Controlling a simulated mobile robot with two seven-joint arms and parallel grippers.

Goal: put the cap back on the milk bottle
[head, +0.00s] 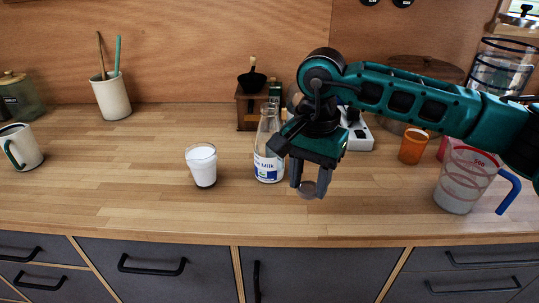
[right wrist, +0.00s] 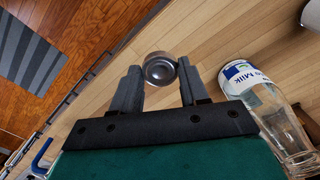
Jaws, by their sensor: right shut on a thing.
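The milk bottle (head: 269,150) is clear glass with a blue and white label and stands upright on the wooden counter. It also shows in the right wrist view (right wrist: 262,100), to the right of the fingers. My right gripper (head: 309,188) is shut on the cap (head: 308,187), a small round silvery piece held between the fingertips. The cap shows clearly in the right wrist view (right wrist: 160,68). The gripper is in front and to the right of the bottle, apart from it, near the counter's front edge. Its arm hides part of the counter behind. My left gripper is not in view.
A glass of milk (head: 202,165) stands left of the bottle. A measuring jug (head: 462,182) and an orange cup (head: 413,147) stand at the right. A coffee grinder (head: 250,105) is behind the bottle. The counter's front left is clear.

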